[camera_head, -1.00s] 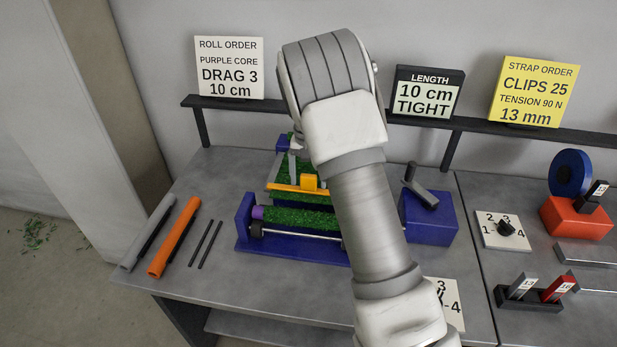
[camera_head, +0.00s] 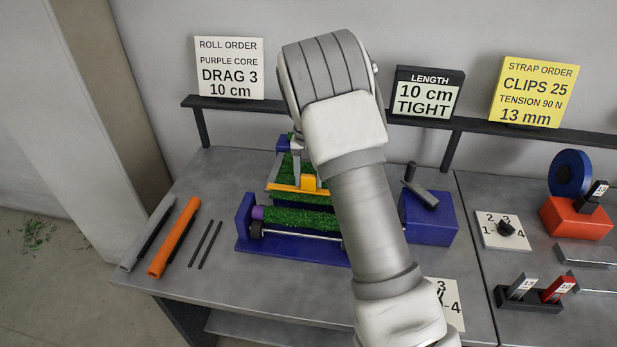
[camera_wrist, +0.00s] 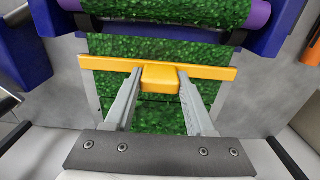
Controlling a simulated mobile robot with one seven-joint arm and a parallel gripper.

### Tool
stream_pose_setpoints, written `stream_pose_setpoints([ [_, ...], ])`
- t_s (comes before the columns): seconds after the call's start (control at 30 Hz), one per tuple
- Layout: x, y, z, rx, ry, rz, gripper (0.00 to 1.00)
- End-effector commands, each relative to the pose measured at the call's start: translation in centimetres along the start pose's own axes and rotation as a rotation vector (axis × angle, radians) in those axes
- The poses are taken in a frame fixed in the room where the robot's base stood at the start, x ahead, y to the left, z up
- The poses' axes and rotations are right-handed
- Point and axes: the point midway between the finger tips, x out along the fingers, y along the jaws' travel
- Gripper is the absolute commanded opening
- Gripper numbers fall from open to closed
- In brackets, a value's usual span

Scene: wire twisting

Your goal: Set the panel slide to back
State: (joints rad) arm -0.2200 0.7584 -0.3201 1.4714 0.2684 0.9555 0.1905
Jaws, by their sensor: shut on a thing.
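The panel slide is a yellow-orange bar with a block-shaped knob (camera_wrist: 160,77) at its middle, lying across a green turf panel (camera_wrist: 150,115). In the wrist view my gripper (camera_wrist: 157,80) has one finger on each side of the knob and is shut on it. In the head view the slide (camera_head: 308,183) shows beside my forearm, on the turf panel behind the green roll. The green turf roll (camera_head: 298,218) on its purple core lies in front, in the blue frame (camera_head: 290,250). My arm hides the right part of the slide and most of the gripper.
Orange and grey tubes (camera_head: 174,238) and thin dark rods lie at the left of the table. A blue block with a dark lever (camera_head: 428,215) stands right of my arm. Order signs (camera_head: 229,70) stand on the rear shelf. A second bench with red parts is at the right.

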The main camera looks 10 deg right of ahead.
Motion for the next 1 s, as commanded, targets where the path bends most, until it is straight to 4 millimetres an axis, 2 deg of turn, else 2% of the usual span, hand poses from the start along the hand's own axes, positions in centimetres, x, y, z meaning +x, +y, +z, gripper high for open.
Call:
stream_pose_setpoints([
  [0.13,-0.2,0.0,-1.2,0.0,0.003,0.001,0.0],
  [0.53,-0.3,0.0,-6.6,0.0,0.005,0.001,0.0],
  [0.7,-0.2,0.0,-7.4,-0.001,0.004,0.0,0.0],
  [1.0,-0.3,0.0,-7.7,-0.001,0.012,-0.002,0.0],
])
